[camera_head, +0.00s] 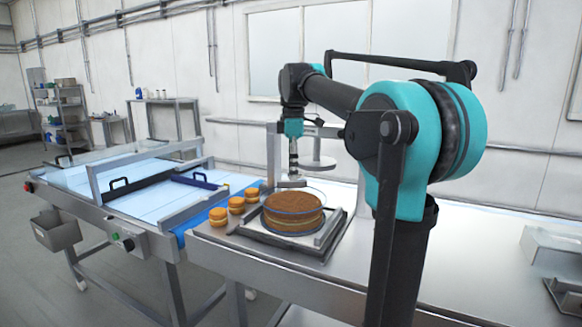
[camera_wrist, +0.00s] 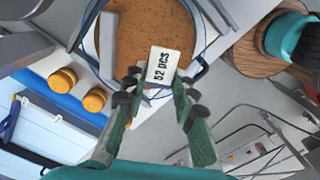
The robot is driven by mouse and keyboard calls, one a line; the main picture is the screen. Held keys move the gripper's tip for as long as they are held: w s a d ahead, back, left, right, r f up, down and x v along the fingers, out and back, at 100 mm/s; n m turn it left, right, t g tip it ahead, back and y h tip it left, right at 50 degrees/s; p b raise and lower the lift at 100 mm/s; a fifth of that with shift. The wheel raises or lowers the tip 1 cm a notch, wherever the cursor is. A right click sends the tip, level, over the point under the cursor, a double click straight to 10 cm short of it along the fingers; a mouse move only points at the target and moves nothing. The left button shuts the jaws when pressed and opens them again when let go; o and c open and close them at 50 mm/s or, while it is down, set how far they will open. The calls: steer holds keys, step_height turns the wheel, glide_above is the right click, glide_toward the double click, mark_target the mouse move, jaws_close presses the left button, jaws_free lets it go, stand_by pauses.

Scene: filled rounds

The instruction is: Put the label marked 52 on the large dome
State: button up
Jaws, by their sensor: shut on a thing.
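A white label (camera_wrist: 163,65) printed "52 PCS" is between the fingertips of my gripper (camera_wrist: 159,84), which is shut on it. The label shows in front of a large brown filled round (camera_wrist: 150,30) in the wrist view. In the head view, this large round (camera_head: 292,204) sits on a tray, with a clear blue-edged outline around it that looks like the large dome (camera_head: 294,213). My gripper (camera_head: 292,180) is just above the round's back edge there, its tips small and unclear. I cannot tell whether the label touches the dome.
Several small filled rounds (camera_head: 236,205) stand left of the tray (camera_head: 318,248). A light-blue conveyor (camera_head: 145,190) with low metal rails lies farther left. Metal posts and a grey disc (camera_head: 318,163) stand behind the tray. The metal table (camera_head: 470,250) is clear right of my arm, up to a metal fixture (camera_head: 552,250).

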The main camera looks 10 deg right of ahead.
mark_target(291, 196)
steer(key=shift+w+a+f, duration=0.15)
steer(key=shift+w+f, duration=0.05)
steer(key=shift+w, duration=0.1)
steer(key=shift+w+a+f, duration=0.1)
steer(key=shift+w+f, duration=0.05)
steer(key=shift+f, duration=2.45)
steer(key=shift+f, duration=0.3)
steer(key=o, duration=0.8)
steer(key=shift+o, duration=0.4)
steer(key=o, duration=0.4)
steer(key=shift+r, duration=0.1)
